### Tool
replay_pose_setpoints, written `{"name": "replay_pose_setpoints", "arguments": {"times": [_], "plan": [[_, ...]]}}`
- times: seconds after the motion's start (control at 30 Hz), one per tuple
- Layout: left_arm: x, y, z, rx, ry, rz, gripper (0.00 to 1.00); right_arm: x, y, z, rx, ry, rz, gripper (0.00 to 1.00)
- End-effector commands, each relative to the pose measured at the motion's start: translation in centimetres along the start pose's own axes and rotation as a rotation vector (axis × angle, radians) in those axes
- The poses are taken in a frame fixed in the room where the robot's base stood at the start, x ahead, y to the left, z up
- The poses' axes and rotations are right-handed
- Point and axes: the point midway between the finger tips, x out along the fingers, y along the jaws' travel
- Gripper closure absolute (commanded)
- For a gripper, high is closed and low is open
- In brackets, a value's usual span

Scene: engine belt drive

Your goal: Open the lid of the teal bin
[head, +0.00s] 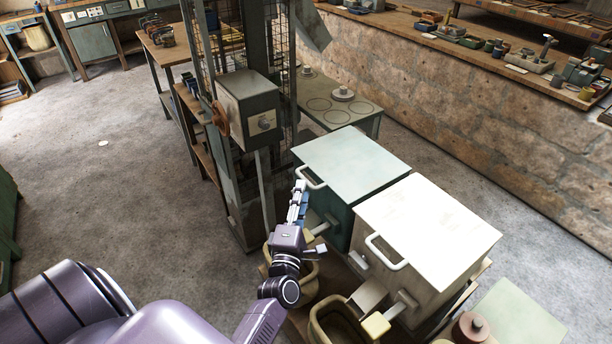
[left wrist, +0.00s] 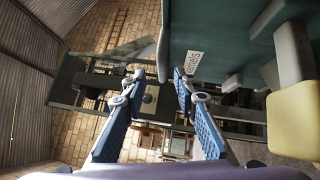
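The teal bin (head: 338,222) stands right of the metal machine frame. Its pale lid (head: 352,160) lies flat and shut on top, with a white loop handle (head: 309,178) at the front-left edge. My left gripper (head: 299,190) is close to the handle, with its fingers pointing up beside the bin's front. In the left wrist view the two blue fingers (left wrist: 155,85) are spread with nothing between them. The labelled front of the teal bin (left wrist: 215,35) fills the upper right there. I cannot tell whether a finger touches the handle. My right gripper is not in view.
A cream-lidded bin (head: 427,225) with a similar handle stands right beside the teal one. Open yellowish tubs (head: 338,328) sit low in front of the bins. The machine's grey control box (head: 250,105) is close at upper left. Open floor (head: 110,190) lies to the left.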

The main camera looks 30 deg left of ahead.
Motion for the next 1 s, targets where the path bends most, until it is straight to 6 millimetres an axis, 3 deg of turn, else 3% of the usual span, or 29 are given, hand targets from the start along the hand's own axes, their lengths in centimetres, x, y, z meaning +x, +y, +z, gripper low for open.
{"name": "replay_pose_setpoints", "arguments": {"times": [0.1,0.3,0.7,0.93,1.0], "plan": [[2.1,0.2,0.0,0.001,-0.001,0.002,0.73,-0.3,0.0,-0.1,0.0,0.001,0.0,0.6],[4.5,0.1,0.0,0.002,-0.001,0.001,0.73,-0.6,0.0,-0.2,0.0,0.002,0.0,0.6],[5.2,0.0,0.0,0.003,-0.001,0.0,0.73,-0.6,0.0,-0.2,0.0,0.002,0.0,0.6],[5.2,0.0,0.0,0.003,-0.001,0.0,0.98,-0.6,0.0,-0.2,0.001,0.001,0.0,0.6],[5.2,0.0,0.0,0.003,-0.001,0.0,1.0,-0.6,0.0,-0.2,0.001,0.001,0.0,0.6]]}}
